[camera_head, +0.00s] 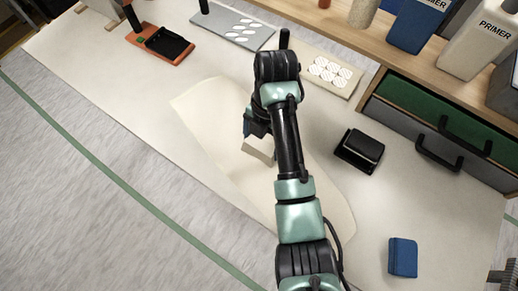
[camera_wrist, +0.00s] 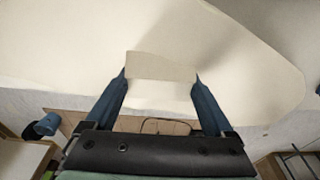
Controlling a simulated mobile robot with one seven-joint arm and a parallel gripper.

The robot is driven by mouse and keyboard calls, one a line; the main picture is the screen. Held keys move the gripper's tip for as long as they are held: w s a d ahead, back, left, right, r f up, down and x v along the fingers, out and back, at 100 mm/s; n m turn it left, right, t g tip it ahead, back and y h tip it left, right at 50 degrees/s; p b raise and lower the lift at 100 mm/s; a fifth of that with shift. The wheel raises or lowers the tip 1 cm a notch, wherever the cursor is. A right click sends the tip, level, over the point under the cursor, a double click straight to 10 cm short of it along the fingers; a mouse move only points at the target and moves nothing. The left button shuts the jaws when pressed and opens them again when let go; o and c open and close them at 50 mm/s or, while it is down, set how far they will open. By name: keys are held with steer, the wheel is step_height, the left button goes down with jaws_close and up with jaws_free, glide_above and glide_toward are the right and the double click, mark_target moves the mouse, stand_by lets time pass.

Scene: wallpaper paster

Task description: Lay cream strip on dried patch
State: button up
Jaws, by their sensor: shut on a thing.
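My gripper (camera_head: 257,138) is over the middle of the bench, pointing down. In the wrist view its two blue fingers (camera_wrist: 158,82) are shut on a small cream piece, the cream strip (camera_wrist: 160,66). The strip (camera_head: 260,149) also shows at the fingertips in the head view. Beneath it a large pale cream sheet (camera_head: 200,112) lies on the bench; my arm hides part of it. In the wrist view the sheet (camera_wrist: 90,30) fills the upper part. I cannot tell whether the strip touches it. I cannot make out a separate dried patch.
A black block (camera_head: 359,149) and a blue block (camera_head: 403,257) stand at the right. An orange-and-black tool (camera_head: 161,42), a grey board (camera_head: 233,27) with white ovals and a cream board (camera_head: 331,73) with white discs lie at the back. Drawers and primer containers (camera_head: 485,40) are at the right.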

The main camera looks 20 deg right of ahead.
mark_target(262, 153)
steer(key=shift+f+p, duration=0.35)
steer(key=shift+f, duration=2.15)
steer(key=shift+f, duration=0.15)
steer(key=o, duration=1.4)
steer(key=shift+o, duration=0.2)
